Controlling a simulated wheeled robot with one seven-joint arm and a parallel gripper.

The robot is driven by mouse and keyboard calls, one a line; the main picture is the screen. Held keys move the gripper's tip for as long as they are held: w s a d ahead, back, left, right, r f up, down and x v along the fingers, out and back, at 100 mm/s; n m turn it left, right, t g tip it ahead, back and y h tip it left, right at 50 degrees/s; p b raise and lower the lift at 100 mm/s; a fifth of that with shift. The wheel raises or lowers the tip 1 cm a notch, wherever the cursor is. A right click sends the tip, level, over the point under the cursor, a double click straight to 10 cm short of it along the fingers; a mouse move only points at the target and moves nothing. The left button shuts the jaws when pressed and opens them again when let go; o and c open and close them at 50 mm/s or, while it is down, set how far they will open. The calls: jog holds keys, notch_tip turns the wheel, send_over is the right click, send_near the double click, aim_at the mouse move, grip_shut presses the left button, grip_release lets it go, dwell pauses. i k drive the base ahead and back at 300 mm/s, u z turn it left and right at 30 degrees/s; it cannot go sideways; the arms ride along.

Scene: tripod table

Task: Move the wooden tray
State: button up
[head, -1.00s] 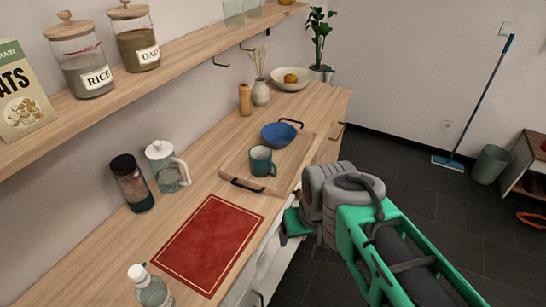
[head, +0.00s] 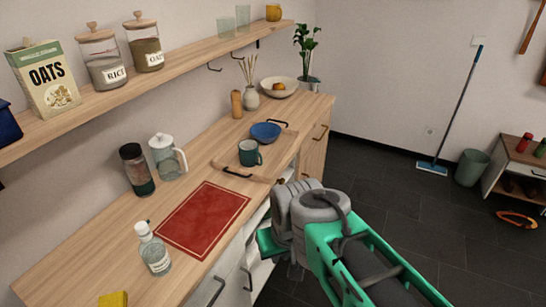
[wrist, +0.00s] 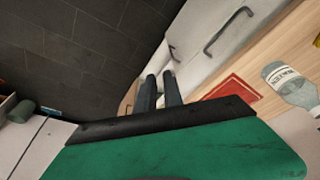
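The wooden tray (head: 272,157) lies flat on the counter in the head view, with a dark handle at its near end and another at its far end. A dark teal mug (head: 249,154) and a blue bowl (head: 265,132) stand on it. My gripper (head: 268,245) is in front of the counter, low and to the right of the red mat, apart from the tray. Its fingertips are hard to make out there. In the wrist view my gripper's two dark fingers (wrist: 159,88) have a narrow gap between them and hold nothing. I cannot make out the tray there.
A red mat (head: 203,219) lies nearer than the tray. A water bottle (head: 153,249), a dark-lidded jar (head: 137,170) and a glass pitcher (head: 167,157) stand around it. A pepper mill (head: 237,104), reed vase and cream bowl (head: 279,87) stand behind the tray.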

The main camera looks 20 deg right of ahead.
aim_at(274, 155)
jog(key=u, duration=4.6)
jog(key=k, duration=2.9)
jog(key=u, duration=0.1)
